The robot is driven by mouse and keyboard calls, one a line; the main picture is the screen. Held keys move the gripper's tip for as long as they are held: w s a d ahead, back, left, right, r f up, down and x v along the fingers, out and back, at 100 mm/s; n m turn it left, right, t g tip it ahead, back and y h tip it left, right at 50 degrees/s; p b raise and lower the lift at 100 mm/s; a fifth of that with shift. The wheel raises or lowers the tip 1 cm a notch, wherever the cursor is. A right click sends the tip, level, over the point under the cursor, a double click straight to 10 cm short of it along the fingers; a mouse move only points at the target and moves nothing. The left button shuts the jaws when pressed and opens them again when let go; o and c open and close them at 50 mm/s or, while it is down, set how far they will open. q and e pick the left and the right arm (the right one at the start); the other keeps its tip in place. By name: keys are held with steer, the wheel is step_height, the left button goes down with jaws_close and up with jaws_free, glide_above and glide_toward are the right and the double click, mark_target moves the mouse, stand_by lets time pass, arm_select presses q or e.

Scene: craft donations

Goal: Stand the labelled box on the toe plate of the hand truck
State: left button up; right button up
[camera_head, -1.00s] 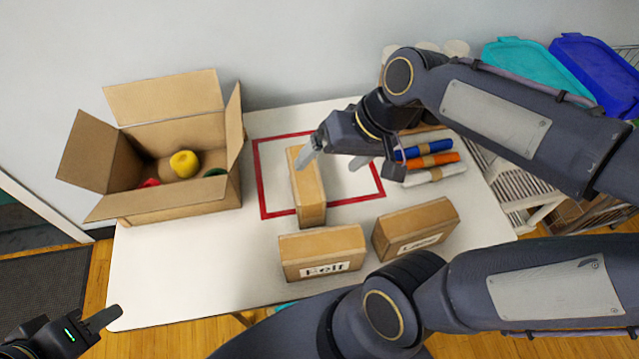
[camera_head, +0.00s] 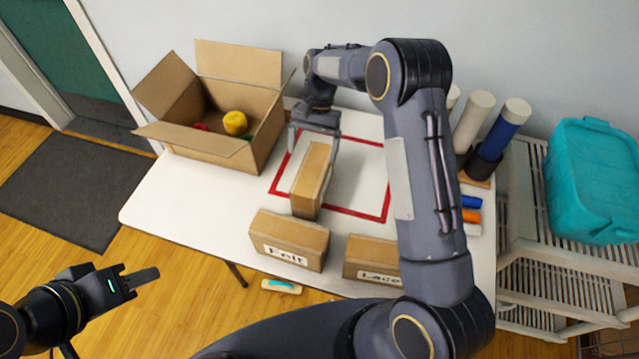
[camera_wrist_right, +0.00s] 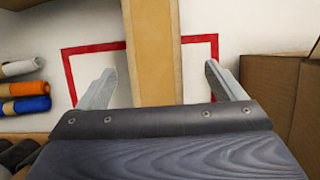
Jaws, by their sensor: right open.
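Two similar boxes sit nearer the front edge: one labelled "Felt" (camera_head: 285,238) and one labelled "Lace" (camera_head: 368,250), the latter partly hidden by my right arm. My right gripper (camera_head: 314,148) is open at the far end of the unlabelled-looking box. In the wrist view its fingers stand apart on both sides of the box (camera_wrist_right: 152,50). My left gripper (camera_head: 140,278) is off the table at lower left, empty. I see no hand truck.
An open carton (camera_head: 225,150) with a yellow ball (camera_head: 235,122) stands at the table's back left. Coloured rolls (camera_head: 471,215) and upright tubes (camera_head: 473,125) are at right. A teal bin (camera_head: 592,185) tops a white slatted rack (camera_head: 530,255).

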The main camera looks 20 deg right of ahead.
mark_target(313, 167)
steer(key=shift+s+a+f, duration=0.1)
steer(key=shift+f, duration=0.3)
steer(key=x, duration=0.2)
steer(key=p+x, duration=0.1)
steer(key=x, duration=0.1)
steer(key=p+x, duration=0.1)
steer(key=x, duration=0.1)
steer(key=shift+s+d+f, duration=0.1)
steer(key=shift+s+d, duration=0.2)
steer(key=shift+d, duration=0.05)
steer(key=shift+s+a+f+p, duration=0.1)
steer(key=shift+f+p, duration=0.2)
steer(key=shift+f, duration=0.15)
steer(key=shift+f+b, duration=0.25)
steer(key=shift+b, duration=0.15)
steer(key=c, duration=1.4)
